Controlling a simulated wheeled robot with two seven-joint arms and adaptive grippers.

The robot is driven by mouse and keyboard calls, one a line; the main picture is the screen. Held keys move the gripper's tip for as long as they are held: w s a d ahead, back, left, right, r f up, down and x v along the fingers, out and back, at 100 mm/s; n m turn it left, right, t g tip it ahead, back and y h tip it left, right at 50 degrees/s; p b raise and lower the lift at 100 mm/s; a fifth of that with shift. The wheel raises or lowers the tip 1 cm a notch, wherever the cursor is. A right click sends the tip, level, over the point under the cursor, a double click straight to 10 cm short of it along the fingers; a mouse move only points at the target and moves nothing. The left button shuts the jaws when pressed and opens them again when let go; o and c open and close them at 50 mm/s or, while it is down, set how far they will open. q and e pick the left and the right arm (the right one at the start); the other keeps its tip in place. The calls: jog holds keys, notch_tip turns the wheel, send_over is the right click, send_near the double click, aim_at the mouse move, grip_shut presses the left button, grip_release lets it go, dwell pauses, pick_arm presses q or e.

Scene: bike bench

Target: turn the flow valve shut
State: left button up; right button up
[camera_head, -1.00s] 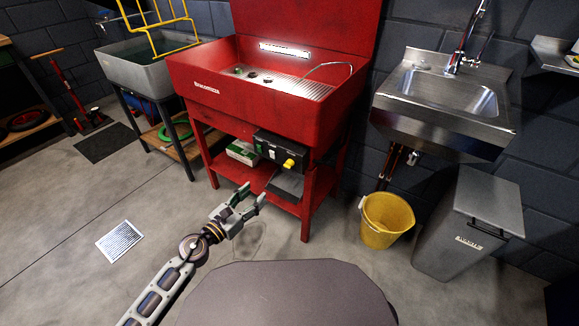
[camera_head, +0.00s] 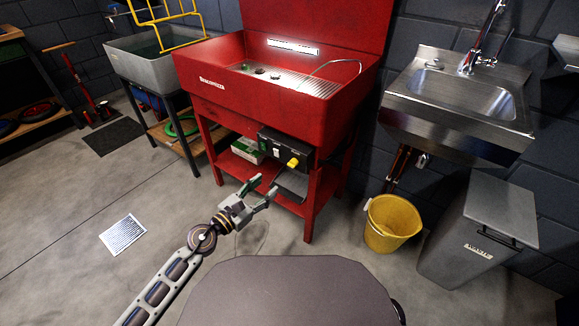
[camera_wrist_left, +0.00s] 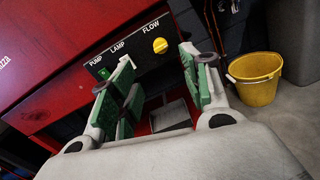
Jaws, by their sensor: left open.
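The flow valve is a yellow knob (camera_head: 293,162) on the black control box (camera_head: 272,146) at the front of the red parts washer. In the left wrist view the knob (camera_wrist_left: 160,45) sits below the label FLOW, right of the labels PUMP and LAMP. My left gripper (camera_head: 264,186) is open and empty, in front of and below the box, apart from the knob. In the left wrist view its green-padded fingers (camera_wrist_left: 158,85) stand wide apart, with the knob beyond them, nearer the right finger. My right gripper is not in view.
The red washer (camera_head: 250,95) stands ahead, with a lower shelf and legs under the box. A paper sheet (camera_head: 122,234) lies on the floor at left.

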aim_at(290, 166)
pick_arm(q)
jog(key=x, duration=0.7)
jog(key=shift+w+d, duration=0.1)
jog(key=shift+d, duration=0.05)
jog(key=shift+x, duration=2.3)
jog(key=shift+w+d, duration=0.25)
jog(key=shift+w, duration=0.05)
jog(key=shift+w+f, duration=0.1)
jog(key=c, duration=1)
jog(key=shift+c, duration=0.2)
